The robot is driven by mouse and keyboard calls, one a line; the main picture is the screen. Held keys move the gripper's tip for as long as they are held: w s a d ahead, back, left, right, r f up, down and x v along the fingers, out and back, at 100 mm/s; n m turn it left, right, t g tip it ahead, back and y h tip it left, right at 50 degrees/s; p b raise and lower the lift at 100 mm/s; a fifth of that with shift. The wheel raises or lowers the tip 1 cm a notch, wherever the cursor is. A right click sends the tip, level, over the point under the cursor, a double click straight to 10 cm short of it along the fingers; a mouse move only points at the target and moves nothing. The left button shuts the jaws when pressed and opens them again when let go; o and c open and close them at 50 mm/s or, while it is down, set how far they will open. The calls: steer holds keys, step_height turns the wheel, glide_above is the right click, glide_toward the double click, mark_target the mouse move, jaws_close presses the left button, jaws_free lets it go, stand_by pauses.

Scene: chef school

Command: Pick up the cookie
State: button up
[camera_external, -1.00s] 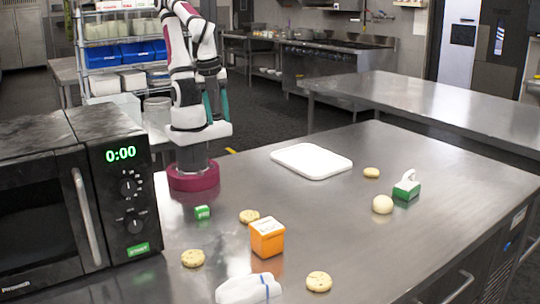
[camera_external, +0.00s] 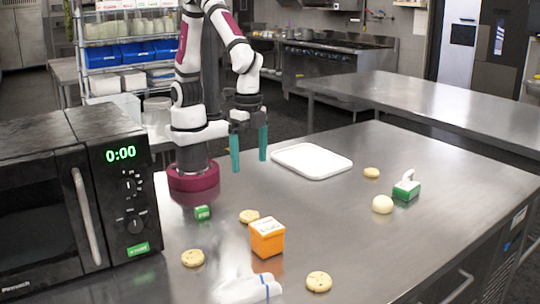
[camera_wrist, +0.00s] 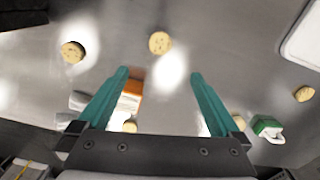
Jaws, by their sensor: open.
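Several round speckled cookies lie on the steel counter. In the external view one (camera_external: 249,216) is behind the orange box, one (camera_external: 193,258) is near the microwave, one (camera_external: 319,281) is at the front and one (camera_external: 371,172) is right of the white tray. My gripper (camera_external: 250,164) is open and empty, pointing down above the counter, behind and above the cookie by the orange box. In the wrist view, a cookie (camera_wrist: 159,43) shows beyond the gap between my open fingers (camera_wrist: 160,74). Others show at upper left (camera_wrist: 73,52) and far right (camera_wrist: 304,93).
A white tray (camera_external: 312,160) lies behind; a microwave (camera_external: 75,200) blocks the left. The right front counter is clear.

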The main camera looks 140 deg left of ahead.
mark_target(249, 213)
steer(key=f, duration=1.5)
steer(key=shift+s+f, duration=0.1)
steer(key=shift+s, duration=0.15)
steer(key=c, duration=1.3)
